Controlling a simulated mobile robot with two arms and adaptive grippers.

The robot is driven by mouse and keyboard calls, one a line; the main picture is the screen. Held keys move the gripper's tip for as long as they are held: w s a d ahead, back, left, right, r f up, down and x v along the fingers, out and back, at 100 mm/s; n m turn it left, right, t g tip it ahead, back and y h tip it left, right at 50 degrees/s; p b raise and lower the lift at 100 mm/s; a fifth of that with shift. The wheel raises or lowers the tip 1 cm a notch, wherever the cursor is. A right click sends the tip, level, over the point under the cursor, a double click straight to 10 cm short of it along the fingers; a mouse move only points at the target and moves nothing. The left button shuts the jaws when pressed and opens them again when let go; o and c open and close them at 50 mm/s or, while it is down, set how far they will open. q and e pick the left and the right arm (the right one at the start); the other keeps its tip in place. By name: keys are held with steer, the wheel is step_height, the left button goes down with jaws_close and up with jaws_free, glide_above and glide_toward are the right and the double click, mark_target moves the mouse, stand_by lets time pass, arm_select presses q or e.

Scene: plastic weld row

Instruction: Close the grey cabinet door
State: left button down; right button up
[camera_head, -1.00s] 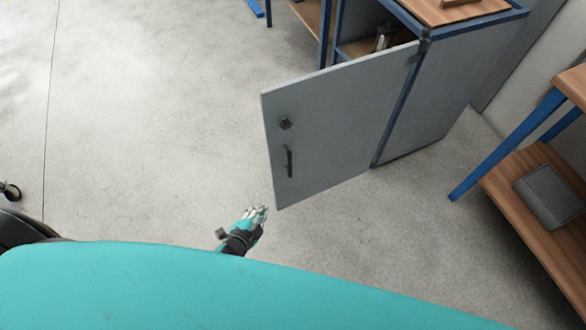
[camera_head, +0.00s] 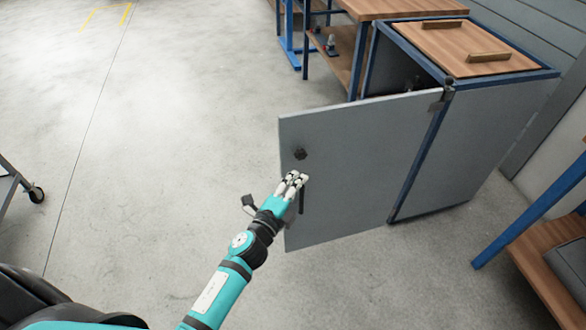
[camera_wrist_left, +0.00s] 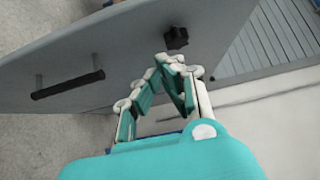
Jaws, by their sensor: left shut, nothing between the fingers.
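The grey cabinet door (camera_head: 350,170) stands wide open, hinged at its right edge on the blue-framed cabinet (camera_head: 465,135). It has a dark knob (camera_head: 300,154) and a dark bar handle (camera_head: 302,200); part of the handle is hidden behind my gripper. My left gripper (camera_head: 292,180) is shut and empty, in front of the door near its free edge. In the left wrist view the door (camera_wrist_left: 120,60) spans the picture, with the bar handle (camera_wrist_left: 68,84) left of the fingers (camera_wrist_left: 172,62) and the knob (camera_wrist_left: 176,38) just beyond them. I cannot tell whether the fingers touch the door. My right gripper is not in view.
A wooden bench (camera_head: 400,8) stands behind the cabinet. A blue-legged table (camera_head: 525,220) with a wooden shelf is at the right edge. A wheeled thing (camera_head: 36,194) is at the far left. The concrete floor (camera_head: 160,110) left of the door is clear.

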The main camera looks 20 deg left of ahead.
mark_target(293, 168)
arm_select(q)
steer(key=shift+w+a, duration=0.35)
steer(key=shift+w, duration=0.3)
steer(key=shift+w+a, duration=0.4)
steer(key=shift+w, duration=0.25)
steer(key=shift+w+a, duration=0.35)
steer(key=shift+w, duration=0.3)
